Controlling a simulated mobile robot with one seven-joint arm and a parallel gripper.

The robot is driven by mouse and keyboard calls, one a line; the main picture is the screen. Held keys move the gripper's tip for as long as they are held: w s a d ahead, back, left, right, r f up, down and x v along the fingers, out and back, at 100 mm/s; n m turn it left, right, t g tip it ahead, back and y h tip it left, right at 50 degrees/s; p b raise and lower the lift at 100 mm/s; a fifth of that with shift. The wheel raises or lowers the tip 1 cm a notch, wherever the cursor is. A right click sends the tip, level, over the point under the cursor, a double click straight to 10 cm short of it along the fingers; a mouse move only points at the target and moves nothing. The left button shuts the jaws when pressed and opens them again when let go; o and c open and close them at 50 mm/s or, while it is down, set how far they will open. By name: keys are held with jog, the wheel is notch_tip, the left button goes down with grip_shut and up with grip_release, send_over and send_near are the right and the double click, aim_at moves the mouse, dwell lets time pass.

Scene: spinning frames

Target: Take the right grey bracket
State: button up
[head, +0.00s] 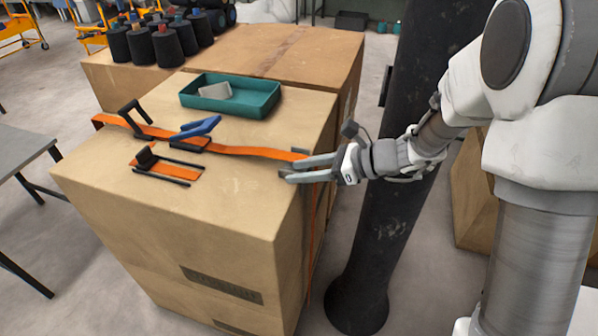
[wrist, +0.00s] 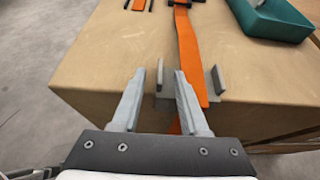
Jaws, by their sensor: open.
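A grey bracket (wrist: 217,80) sits at the box's edge with the orange strap (wrist: 189,50) running across it. Its two upright flanges stand either side of the strap. In the head view a small part of the bracket (head: 300,151) shows behind my fingers. My gripper (wrist: 158,72) is open, with nothing held. In the wrist view one finger is left of the bracket's left flange and the other lies between the flanges, over the strap. I cannot tell how far the fingers are above the bracket. In the head view my gripper (head: 285,171) is at the box's right edge.
The big cardboard box (head: 240,200) carries a teal tray (head: 255,103) with a pale block (head: 214,90), a blue-handled buckle (head: 195,128) and a black-and-orange piece (head: 170,168). Black spools (head: 168,47) stand behind. A dark column (head: 400,170) stands right of the box.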

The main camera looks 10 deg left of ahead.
jog(key=shift+a+f, duration=0.3)
jog(key=shift+a, duration=0.3)
grip_shut()
jog(key=shift+r, duration=0.1)
